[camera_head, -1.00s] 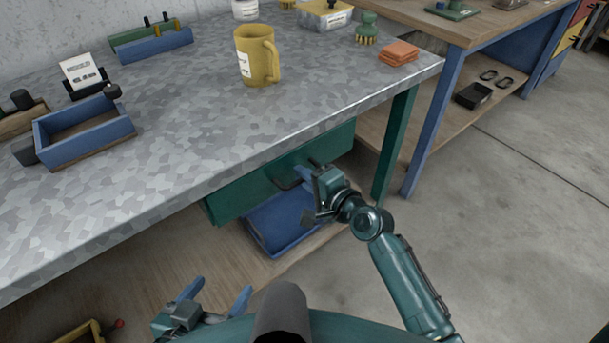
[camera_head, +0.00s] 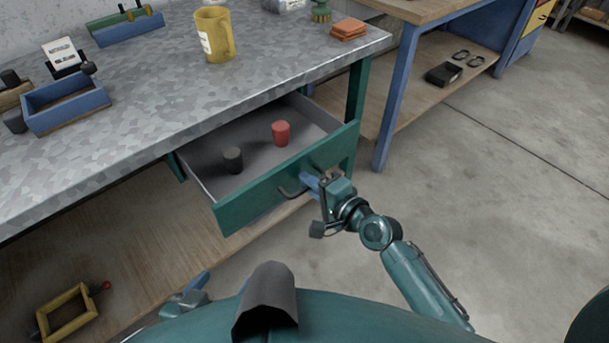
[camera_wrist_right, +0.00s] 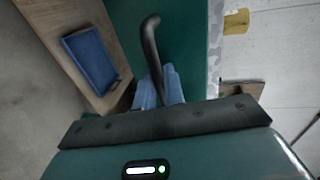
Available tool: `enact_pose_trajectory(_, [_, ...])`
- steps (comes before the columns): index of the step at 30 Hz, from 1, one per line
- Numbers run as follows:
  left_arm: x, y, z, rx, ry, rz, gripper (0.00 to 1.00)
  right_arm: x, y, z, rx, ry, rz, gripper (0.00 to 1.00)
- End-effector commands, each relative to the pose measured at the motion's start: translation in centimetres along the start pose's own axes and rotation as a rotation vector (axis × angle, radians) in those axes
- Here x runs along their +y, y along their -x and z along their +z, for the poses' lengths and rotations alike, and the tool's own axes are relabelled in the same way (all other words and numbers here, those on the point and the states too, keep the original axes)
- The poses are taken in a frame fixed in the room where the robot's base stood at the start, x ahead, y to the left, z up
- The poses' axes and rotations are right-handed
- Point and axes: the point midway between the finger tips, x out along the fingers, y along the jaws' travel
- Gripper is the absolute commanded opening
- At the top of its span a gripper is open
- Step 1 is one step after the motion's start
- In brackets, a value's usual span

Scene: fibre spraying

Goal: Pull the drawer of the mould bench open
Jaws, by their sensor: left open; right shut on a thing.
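The green drawer (camera_head: 265,192) of the mould bench (camera_head: 150,90) stands pulled out, its grey inside showing. A dark cup-like piece (camera_head: 233,160) and a red one (camera_head: 281,133) stand in it. My right gripper (camera_head: 312,186) is shut on the dark drawer handle (camera_head: 291,191). In the right wrist view the blue fingers (camera_wrist_right: 160,88) close around the straight part of the handle (camera_wrist_right: 151,45), against the green drawer front. My left gripper (camera_head: 190,295) is low at the bottom left, open and apart from the bench, partly hidden by my own body.
On the benchtop are a yellow mug (camera_head: 214,36), a blue open box (camera_head: 66,108) and orange pads (camera_head: 348,28). A yellow frame (camera_head: 67,312) lies on the lower shelf. A second bench (camera_head: 397,95) stands to the right. The floor at right is clear.

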Motion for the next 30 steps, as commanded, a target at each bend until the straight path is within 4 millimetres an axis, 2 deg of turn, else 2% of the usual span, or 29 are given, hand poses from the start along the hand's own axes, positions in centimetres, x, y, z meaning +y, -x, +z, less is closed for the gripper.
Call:
enact_pose_trajectory(6, [-0.1,-0.1,-0.5,0.002,-0.010,-0.003,0.77,0.7,3.4,-0.1,0.002,0.002,0.001,0.00])
enact_pose_trajectory(12, [-0.1,0.0,-0.5,0.001,-0.014,-0.005,0.77,1.1,5.3,-0.1,0.002,0.001,0.000,0.00])
enact_pose_trajectory(28, [-0.1,0.1,-0.4,-0.001,-0.014,-0.005,0.77,1.1,6.0,-0.1,0.003,0.001,-0.003,0.00])
enact_pose_trajectory(29, [-0.1,0.1,-0.4,-0.002,-0.014,-0.005,0.77,1.1,6.0,-0.1,0.003,0.001,-0.003,0.13])
enact_pose_trajectory(30, [-0.1,0.1,-0.4,-0.002,-0.014,-0.005,0.77,1.2,6.0,-0.1,0.003,0.001,-0.003,0.16])
